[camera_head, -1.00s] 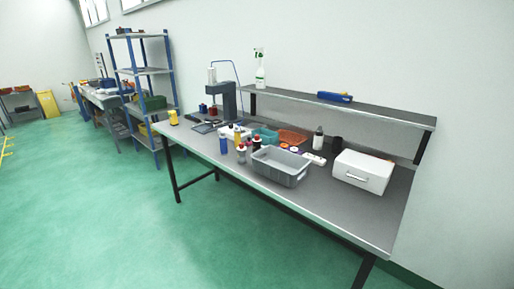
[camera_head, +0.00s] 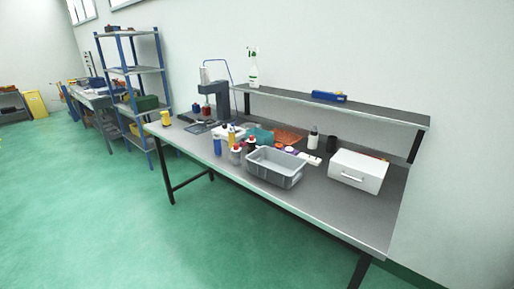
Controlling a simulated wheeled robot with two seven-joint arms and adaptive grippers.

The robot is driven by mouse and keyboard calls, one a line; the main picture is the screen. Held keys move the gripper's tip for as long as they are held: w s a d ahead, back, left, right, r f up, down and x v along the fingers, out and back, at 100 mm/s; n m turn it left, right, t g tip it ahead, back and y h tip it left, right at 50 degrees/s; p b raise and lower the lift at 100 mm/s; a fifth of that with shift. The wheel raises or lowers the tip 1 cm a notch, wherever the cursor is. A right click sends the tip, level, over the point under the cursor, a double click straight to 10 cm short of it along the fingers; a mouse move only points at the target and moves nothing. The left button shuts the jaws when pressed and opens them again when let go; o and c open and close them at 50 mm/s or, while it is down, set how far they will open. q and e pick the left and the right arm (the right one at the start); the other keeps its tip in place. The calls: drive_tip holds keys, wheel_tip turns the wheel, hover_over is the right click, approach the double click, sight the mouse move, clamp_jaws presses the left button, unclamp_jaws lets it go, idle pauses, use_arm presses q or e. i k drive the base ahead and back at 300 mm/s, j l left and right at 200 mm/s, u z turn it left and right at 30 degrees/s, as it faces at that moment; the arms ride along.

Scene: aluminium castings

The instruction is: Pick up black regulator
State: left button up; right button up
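I cannot pick out a black regulator for certain. A small black cylinder-like object (camera_head: 331,144) stands on the workbench (camera_head: 345,216), behind the white box and right of a dark bottle with a pale top (camera_head: 313,139). It is too small in the picture to tell what it is. Neither of my grippers shows in the head view.
On the bench are a grey open bin (camera_head: 276,168), a white box (camera_head: 357,171), a teal tray (camera_head: 261,136), an orange tray (camera_head: 288,136) and a grey press (camera_head: 214,98). A raised shelf (camera_head: 385,113) runs behind. Green floor (camera_head: 110,220) is clear in front.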

sight(252, 146)
drive_tip(key=i+j+z, duration=0.25)
drive_tip(key=z, duration=0.15)
drive_tip(key=i+j+z, duration=0.5)
drive_tip(key=j+z, duration=0.25)
